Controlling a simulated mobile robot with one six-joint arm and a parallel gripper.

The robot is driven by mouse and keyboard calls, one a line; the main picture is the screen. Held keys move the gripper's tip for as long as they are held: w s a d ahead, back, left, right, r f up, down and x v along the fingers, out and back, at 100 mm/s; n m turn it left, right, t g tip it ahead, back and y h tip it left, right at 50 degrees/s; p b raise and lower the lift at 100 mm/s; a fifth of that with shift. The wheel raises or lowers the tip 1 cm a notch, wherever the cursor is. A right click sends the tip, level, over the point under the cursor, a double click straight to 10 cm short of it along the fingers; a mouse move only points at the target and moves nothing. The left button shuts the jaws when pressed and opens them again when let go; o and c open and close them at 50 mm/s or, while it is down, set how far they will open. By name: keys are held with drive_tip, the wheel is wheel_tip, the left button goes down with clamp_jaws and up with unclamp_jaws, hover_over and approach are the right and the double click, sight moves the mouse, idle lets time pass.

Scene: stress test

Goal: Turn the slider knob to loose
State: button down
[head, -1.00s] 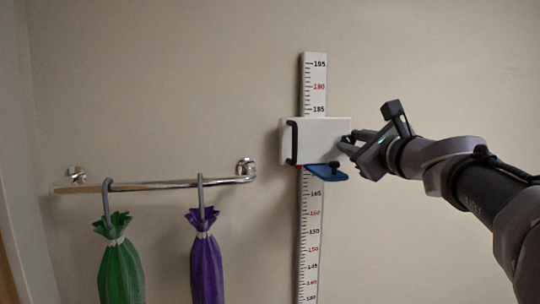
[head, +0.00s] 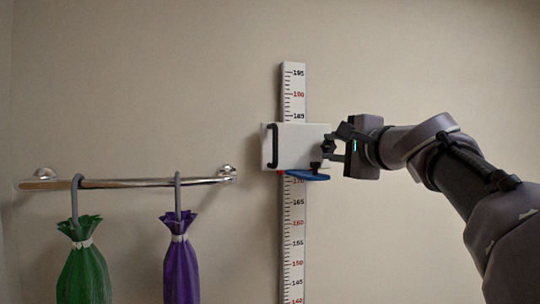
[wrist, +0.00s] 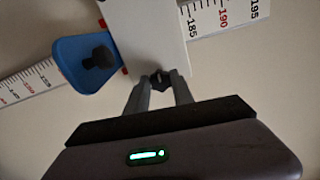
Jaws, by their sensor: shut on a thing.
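The slider is a white box (head: 298,146) on a vertical wall ruler (head: 293,235), with a black handle (head: 274,146) on its left side. A blue paddle (head: 308,176) sticks out under it; it also shows in the wrist view (wrist: 78,64) with a black knob (wrist: 99,57) on it. A second small dark knob (wrist: 160,78) is at the box's edge in the wrist view. My gripper (head: 329,146) is at the box's right side, its two fingers closed on this small knob. The fingers partly hide it, and I cannot read any loose or tight marking.
A chrome rail (head: 130,183) is fixed to the wall at left. A green umbrella-like bundle (head: 84,270) and a purple one (head: 180,268) hang from it by hooks. The wall right of the ruler is bare except for my arm.

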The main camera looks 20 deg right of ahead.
drive_tip(key=shift+n+b, duration=0.3)
drive_tip(key=shift+n, duration=0.3)
drive_tip(key=c, duration=1.4)
unclamp_jaws()
drive_tip(key=o, duration=0.3)
drive_tip(key=shift+w, duration=0.15)
